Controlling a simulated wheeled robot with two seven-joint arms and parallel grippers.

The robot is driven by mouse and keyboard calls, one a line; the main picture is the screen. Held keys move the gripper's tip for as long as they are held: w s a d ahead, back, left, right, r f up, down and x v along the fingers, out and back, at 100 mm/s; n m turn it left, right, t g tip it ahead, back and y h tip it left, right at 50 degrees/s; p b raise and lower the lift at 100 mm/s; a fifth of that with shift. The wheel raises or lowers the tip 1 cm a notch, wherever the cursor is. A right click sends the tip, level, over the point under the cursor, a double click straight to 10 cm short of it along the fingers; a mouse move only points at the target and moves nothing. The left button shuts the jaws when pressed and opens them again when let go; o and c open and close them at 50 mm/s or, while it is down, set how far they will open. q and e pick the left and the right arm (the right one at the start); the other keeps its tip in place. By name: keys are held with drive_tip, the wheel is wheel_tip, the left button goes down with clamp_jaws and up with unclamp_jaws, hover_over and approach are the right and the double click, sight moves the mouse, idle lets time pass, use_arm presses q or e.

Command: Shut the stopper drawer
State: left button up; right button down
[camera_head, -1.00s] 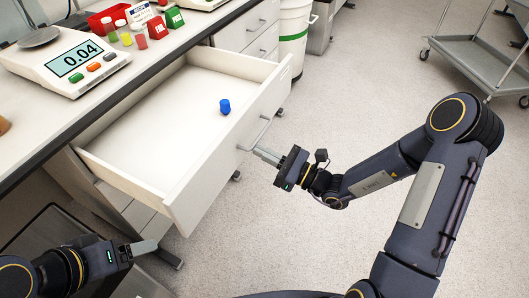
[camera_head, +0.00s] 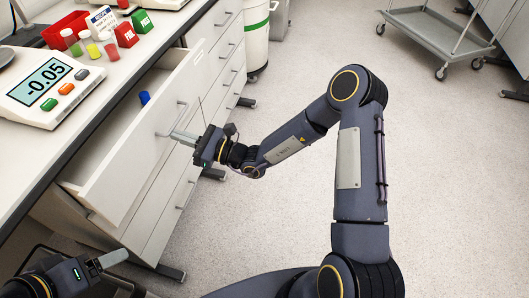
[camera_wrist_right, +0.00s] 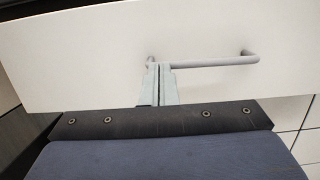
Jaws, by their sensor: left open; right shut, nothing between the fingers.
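The white stopper drawer (camera_head: 137,150) is partly open below the counter, with a narrow part of its inside showing. A blue stopper (camera_head: 145,97) is inside it, near the front panel. My right gripper (camera_head: 176,136) is shut and empty, its fingertips at the drawer's bar handle (camera_head: 169,126). In the right wrist view the shut fingers (camera_wrist_right: 159,72) are at the left end of the handle (camera_wrist_right: 215,62), against or very close to the front panel (camera_wrist_right: 240,25). My left gripper (camera_head: 114,257) is open and empty at the lower left, apart from the drawer.
On the counter (camera_head: 112,75) stand a scale (camera_head: 48,90), a red bin (camera_head: 68,28), several capped sample bottles and red and green blocks. Closed drawers (camera_head: 215,65) and a white bin (camera_head: 256,35) are beyond. The floor at right is clear up to a cart (camera_head: 435,35).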

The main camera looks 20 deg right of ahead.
sight(159, 132)
drive_tip(key=x, duration=0.2)
drive_tip(key=f+x, duration=0.1)
drive_tip(key=x, duration=0.5)
drive_tip(key=shift+w+a+f, duration=0.1)
drive_tip(key=shift+a+f, duration=0.05)
drive_tip(key=shift+f, duration=0.1)
use_arm(q)
drive_tip(key=shift+s+d+f, duration=0.1)
drive_tip(key=shift+d+f, duration=0.05)
use_arm(e)
drive_tip(key=shift+r, duration=0.1)
drive_tip(key=shift+w+a+r, duration=0.1)
drive_tip(key=shift+r, duration=0.05)
